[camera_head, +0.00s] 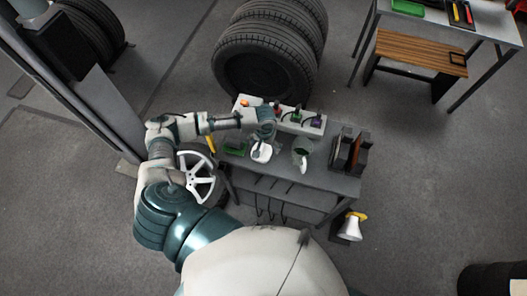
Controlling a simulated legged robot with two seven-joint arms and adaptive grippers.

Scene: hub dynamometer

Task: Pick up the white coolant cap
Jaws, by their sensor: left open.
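A small white round thing, which looks like the white coolant cap (260,154), lies on the grey cart top near its middle. My left arm reaches in from the left, and its gripper (262,143) hangs directly over the white cap and hides part of it. The left gripper is open. At this size I cannot tell whether its fingers touch the cap. My right gripper is not in view.
Stacked tyres (268,55) stand behind the cart.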

